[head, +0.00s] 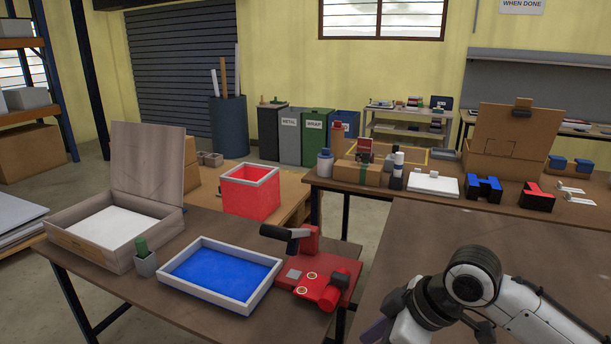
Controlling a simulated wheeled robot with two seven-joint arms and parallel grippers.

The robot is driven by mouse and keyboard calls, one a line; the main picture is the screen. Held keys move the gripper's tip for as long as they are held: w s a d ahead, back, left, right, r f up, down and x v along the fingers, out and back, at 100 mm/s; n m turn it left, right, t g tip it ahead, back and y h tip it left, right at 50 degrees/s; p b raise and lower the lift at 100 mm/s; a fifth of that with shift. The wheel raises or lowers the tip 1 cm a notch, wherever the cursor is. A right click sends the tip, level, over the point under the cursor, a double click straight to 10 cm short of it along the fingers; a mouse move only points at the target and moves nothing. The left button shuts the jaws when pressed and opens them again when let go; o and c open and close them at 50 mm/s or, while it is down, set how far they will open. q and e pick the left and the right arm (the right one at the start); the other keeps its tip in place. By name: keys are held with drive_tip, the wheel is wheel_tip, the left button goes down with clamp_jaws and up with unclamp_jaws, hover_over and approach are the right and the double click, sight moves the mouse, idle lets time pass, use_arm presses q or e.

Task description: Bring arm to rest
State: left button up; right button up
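My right arm (472,275) comes in from the lower right, with white links and black joints. It is bent at a black joint and reaches down and left over the bare brown table at the front right. Its far end runs out at the bottom edge, and no fingertips show there. I see no object held. My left arm and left gripper are not in view.
The left table holds an open wooden box (62,233), a blue-floored tray (268,299) and a red fixture (335,276) near my arm. A red bin (249,196) stands behind. The back table carries a cardboard box (516,134) and small parts.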

drive_tip(key=s+a+f+m+t+y+b, duration=0.1)
drive_tip(key=s+a+f+m+t+b, duration=0.15)
drive_tip(key=f, duration=0.65)
drive_tip(key=s+a+f+m+t+y+b, duration=0.1)
drive_tip(key=s+a+f+m, duration=0.15)
drive_tip(key=f, duration=0.65)
drive_tip(key=s+d+f+m+t+h+b, duration=0.1)
drive_tip(key=s+d+f+m+h+b, duration=0.1)
drive_tip(key=s+d+f, duration=0.3)
drive_tip(key=s+d+f+m+t+h+b, duration=0.1)
drive_tip(key=s+d+f+m+h+b, duration=0.1)
drive_tip(key=s+d+f, duration=0.3)
drive_tip(key=s+f+m, duration=0.1)
drive_tip(key=s+f, duration=0.3)
drive_tip(key=shift+s+d+f+h, duration=0.15)
drive_tip(key=shift+s+f+h, duration=0.1)
drive_tip(key=shift+h, duration=0.05)
